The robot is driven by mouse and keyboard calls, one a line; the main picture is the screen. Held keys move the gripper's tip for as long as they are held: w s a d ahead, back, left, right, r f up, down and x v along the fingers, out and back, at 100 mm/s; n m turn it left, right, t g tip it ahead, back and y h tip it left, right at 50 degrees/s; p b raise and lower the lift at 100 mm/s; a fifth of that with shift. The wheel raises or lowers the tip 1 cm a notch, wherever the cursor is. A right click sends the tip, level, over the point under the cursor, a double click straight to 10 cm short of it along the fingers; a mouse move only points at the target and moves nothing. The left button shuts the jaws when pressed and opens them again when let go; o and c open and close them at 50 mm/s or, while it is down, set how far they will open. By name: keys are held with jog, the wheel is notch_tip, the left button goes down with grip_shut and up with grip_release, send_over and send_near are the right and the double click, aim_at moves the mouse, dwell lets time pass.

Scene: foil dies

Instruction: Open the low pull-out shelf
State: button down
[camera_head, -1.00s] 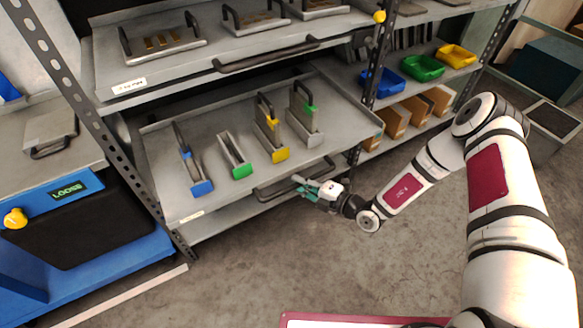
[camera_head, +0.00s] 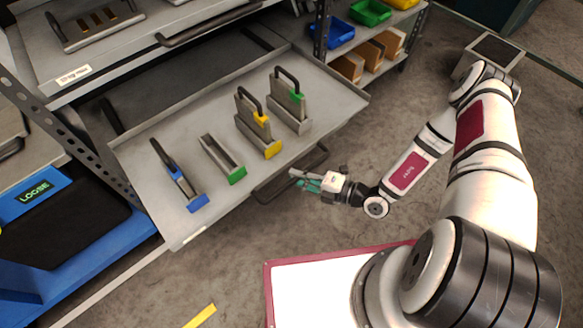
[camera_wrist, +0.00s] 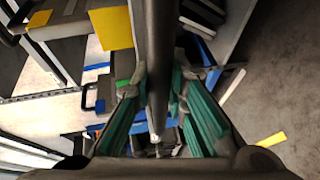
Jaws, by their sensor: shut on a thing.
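The low pull-out shelf (camera_head: 335,97) is a grey metal tray standing well out from the rack, tilted in the picture by the view. A dark bar handle (camera_head: 275,190) runs along its front edge. In the wrist view the handle (camera_wrist: 159,60) runs as a dark upright bar between the two green finger pads (camera_wrist: 158,105). The exact contact is partly hidden by the fingers.
On the shelf stand a blue-fronted holder (camera_head: 180,180), an open green-fronted holder (camera_head: 221,160), and yellow (camera_head: 257,125) and green (camera_head: 290,103) ones. An upper shelf (camera_head: 205,25) hangs above. A red-edged white surface (camera_head: 320,290) lies in front. Floor is clear at right.

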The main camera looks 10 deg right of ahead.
jog(key=shift+s+d, duration=0.3)
jog(key=c, duration=1.6)
grip_release()
jog(key=shift+o, duration=0.2)
jog(key=v, duration=1.2)
